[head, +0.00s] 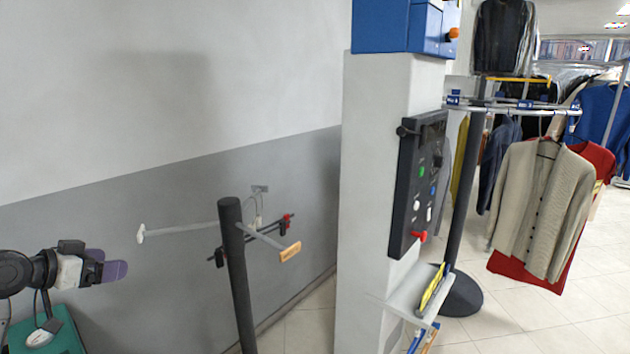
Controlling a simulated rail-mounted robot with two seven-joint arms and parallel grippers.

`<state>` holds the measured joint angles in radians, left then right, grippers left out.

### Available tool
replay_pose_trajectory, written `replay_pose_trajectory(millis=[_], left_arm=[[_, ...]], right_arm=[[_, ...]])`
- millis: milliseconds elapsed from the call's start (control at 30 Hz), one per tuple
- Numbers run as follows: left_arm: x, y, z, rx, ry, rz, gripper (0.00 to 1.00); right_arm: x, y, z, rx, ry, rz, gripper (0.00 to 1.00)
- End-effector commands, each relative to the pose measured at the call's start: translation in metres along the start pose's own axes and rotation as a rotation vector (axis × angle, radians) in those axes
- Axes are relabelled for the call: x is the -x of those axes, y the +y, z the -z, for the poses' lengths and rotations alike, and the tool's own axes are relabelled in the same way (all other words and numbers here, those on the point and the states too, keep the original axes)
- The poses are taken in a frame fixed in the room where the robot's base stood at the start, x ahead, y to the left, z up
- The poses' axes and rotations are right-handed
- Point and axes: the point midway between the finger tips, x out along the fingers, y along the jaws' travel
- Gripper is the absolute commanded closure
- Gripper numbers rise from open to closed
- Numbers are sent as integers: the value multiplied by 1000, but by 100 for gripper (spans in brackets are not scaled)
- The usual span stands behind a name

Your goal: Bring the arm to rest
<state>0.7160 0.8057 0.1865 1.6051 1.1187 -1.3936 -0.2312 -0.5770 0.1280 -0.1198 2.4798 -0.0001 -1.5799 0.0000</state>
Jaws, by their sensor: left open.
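My left gripper (115,270) is at the lower left of the head view, its arm coming in from the left edge. It points to the right, with its purple-grey fingers in front of the grey lower wall. The jaws are open and I see nothing between them. The gripper is apart from the dark post to its right. My right gripper does not show.
A dark post (235,275) with thin side arms stands right of my gripper. A white pillar (372,200) carries a black control panel (418,185) and a small shelf (412,288). Clothes, including a beige cardigan (543,205), hang at the right. A teal surface (62,335) is below my gripper.

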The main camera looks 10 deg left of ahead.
Motion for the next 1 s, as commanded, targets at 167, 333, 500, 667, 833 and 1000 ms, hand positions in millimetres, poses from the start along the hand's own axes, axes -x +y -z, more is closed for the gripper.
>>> replay_pose_trajectory(millis=[167, 333, 500, 667, 833, 1000], left_arm=[[-8, 44, -7, -102, -63, 268, 12], [-32, 112, -76, -183, -119, 449, 12], [-38, 187, -170, -232, -183, 478, 12], [-30, 250, -259, -202, -278, 396, 12], [-14, 308, -352, -116, -444, 261, 12], [8, 340, -422, -41, -601, 193, 12]], right_arm=[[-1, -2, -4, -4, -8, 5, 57], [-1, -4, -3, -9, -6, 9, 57], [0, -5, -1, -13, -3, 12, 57], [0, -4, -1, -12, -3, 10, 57], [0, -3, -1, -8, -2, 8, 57], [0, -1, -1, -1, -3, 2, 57]])
